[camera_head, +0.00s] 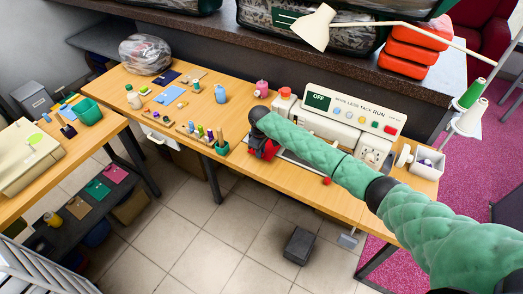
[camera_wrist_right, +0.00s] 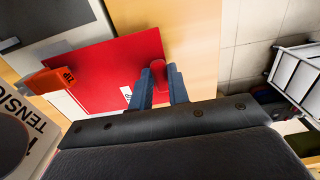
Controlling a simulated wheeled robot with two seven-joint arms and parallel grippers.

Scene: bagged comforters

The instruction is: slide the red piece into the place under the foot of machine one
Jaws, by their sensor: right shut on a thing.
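The red piece (camera_wrist_right: 108,68) is a flat red plate in the right wrist view, with a small white label near its edge. My right gripper (camera_wrist_right: 161,88) is shut on the red knob at its edge. In the head view, a bit of the red piece (camera_head: 268,153) shows at the front of the white machine (camera_head: 345,125), below my green right arm. The gripper there is mostly hidden by the arm. The machine's foot is hidden from me; the machine bears an OFF display. In the wrist view an orange part (camera_wrist_right: 50,82) lies over the plate's left edge. My left gripper is out of view.
Tool holders, bottles and fabric squares lie on the wooden table (camera_head: 150,95) left of the red piece. A lamp (camera_head: 318,27) hangs above the machine. Another cream machine (camera_head: 28,158) stands on the left table. A pedal (camera_head: 299,245) lies on the floor.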

